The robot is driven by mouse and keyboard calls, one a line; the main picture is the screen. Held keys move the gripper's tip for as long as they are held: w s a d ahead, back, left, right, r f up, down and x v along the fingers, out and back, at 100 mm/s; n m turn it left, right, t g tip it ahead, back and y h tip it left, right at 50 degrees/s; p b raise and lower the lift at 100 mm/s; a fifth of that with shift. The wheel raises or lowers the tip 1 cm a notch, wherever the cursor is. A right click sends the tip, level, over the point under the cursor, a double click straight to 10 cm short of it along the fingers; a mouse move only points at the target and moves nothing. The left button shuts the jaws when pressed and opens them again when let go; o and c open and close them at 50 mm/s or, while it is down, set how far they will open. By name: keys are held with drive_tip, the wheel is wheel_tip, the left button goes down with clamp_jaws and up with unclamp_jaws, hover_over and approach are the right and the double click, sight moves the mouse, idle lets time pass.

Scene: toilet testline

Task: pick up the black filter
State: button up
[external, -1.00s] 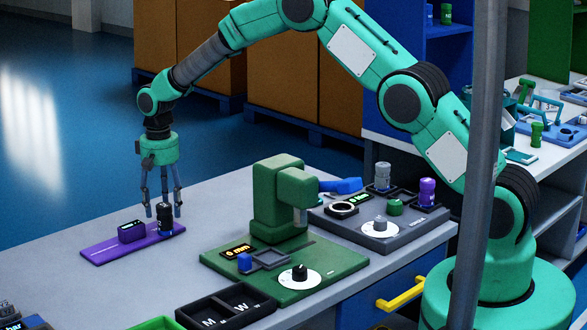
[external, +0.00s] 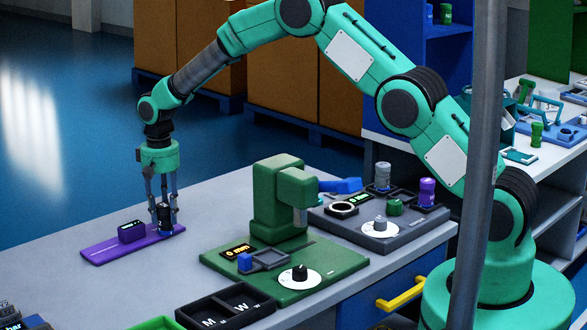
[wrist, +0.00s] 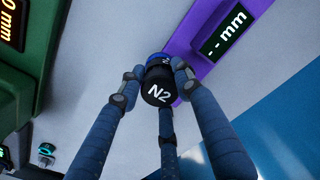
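The black filter (external: 166,219) stands upright at the right end of the purple plate (external: 110,248). In the wrist view the black filter (wrist: 158,88) shows its black top marked "N2" and a blue band. My gripper (external: 164,208) points down over it, with its three fingers drawn in around it. In the wrist view the fingertips of my gripper (wrist: 157,75) press against its sides. The contact of the third fingertip is hidden behind the filter.
A small display block (external: 131,231) sits on the purple plate beside the filter. A green test device (external: 277,205) stands to the right, with a grey station (external: 370,235) behind it. A black tray (external: 225,309) is at the front. Bare table lies between.

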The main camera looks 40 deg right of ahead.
drive_tip(key=c, duration=0.3)
drive_tip(key=shift+r, duration=0.1)
drive_tip(key=shift+c, duration=0.2)
drive_tip(key=shift+r+p, duration=0.35)
drive_tip(key=shift+r, duration=0.55)
wheel_tip(320, 180, up, 2)
drive_tip(key=shift+p, duration=0.35)
drive_tip(key=s+d+p, duration=0.1)
drive_tip(key=s+d, duration=0.1)
drive_tip(key=s, duration=0.5)
drive_tip(key=s+d+r+p, duration=0.1)
drive_tip(key=s+d, duration=0.1)
drive_tip(key=s, duration=0.6)
drive_tip(key=shift+s, duration=0.25)
drive_tip(key=shift+a+r, duration=0.1)
